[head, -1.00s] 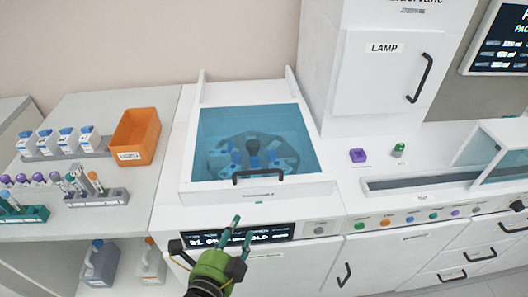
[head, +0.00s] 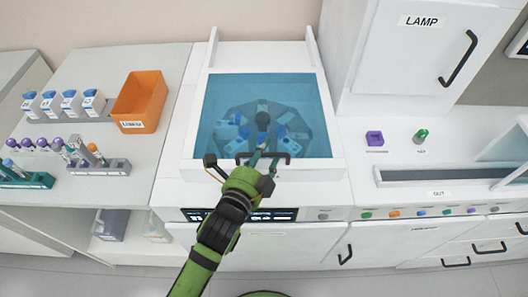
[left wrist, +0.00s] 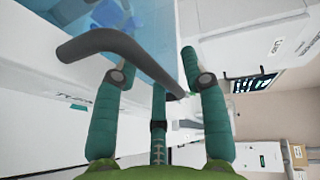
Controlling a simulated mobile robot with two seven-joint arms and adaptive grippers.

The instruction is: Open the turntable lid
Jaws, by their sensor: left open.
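The turntable lid (head: 222,92) is a blue see-through panel in a white frame, lying shut over the round turntable (head: 290,122) in the head view. Its dark bar handle (head: 284,155) is at the front edge and is partly hidden by my left gripper (head: 262,162). In the left wrist view the handle (left wrist: 110,42) crosses close before the spread green fingers of the left gripper (left wrist: 158,85). Its near end passes over one finger and the other end lies between the fingers. The gripper is open; I cannot tell whether it touches the handle. My right gripper is not in view.
An orange bin (head: 140,100), white bottles (head: 70,101) and tube racks (head: 100,167) stand on the left bench. A tall white LAMP cabinet (head: 400,60) rises right of the lid. A purple block (head: 375,138) and a green-topped item (head: 421,136) sit on the right counter.

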